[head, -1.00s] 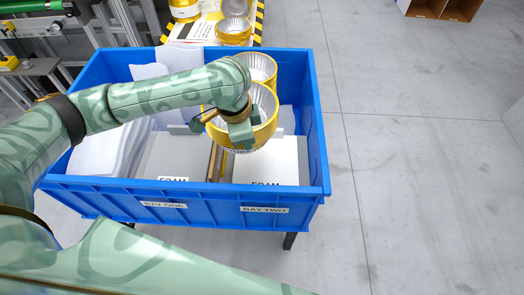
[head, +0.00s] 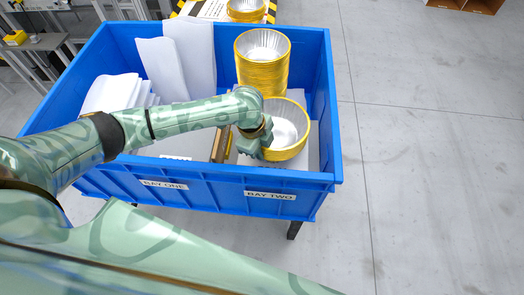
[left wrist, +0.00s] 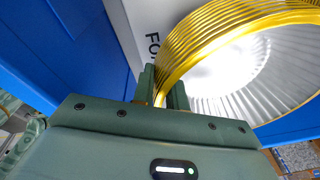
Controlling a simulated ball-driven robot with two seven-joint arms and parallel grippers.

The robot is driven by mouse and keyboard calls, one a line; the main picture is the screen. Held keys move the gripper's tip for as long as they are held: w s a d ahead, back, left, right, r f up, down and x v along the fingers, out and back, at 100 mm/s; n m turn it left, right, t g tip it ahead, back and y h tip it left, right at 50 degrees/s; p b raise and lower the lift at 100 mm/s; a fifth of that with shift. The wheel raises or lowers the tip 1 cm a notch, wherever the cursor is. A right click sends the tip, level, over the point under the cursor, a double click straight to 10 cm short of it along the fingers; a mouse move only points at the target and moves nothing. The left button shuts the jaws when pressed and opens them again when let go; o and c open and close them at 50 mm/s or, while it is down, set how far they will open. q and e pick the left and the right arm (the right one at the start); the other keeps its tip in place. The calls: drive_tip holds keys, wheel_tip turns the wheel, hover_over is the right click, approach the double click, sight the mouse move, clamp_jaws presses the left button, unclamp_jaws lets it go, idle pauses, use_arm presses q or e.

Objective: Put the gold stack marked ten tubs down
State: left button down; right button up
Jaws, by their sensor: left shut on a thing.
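The gold stack (head: 289,150) of nested foil tubs is in the bay two side of the blue crate, its silvery inside facing up. My left gripper (head: 262,146) is shut on its left rim. In the left wrist view the fingers (left wrist: 163,92) pinch the wall of the gold stack (left wrist: 205,42), whose several rims show. No tub-count marking is readable now. The stack is low over the white foam (left wrist: 141,30); I cannot tell if it rests on it. A taller gold stack (head: 262,75) stands just behind it. My right gripper is not in view.
The blue crate (head: 205,197) has front labels BAY ONE (head: 164,184) and BAY TWO (head: 269,195). A brown divider (head: 222,145) separates the bays. White foam sheets (head: 165,68) stand at the left. More gold tubs (head: 246,10) sit beyond the back wall.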

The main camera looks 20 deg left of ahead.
use_arm(q)
drive_tip(key=shift+f, duration=0.5)
drive_tip(key=shift+r, duration=0.15)
drive_tip(key=c, duration=1.4)
unclamp_jaws()
wheel_tip(320, 180, up, 12)
drive_tip(key=s+a+p, duration=0.1)
drive_tip(key=a+p, duration=0.1)
drive_tip(key=p, duration=0.3)
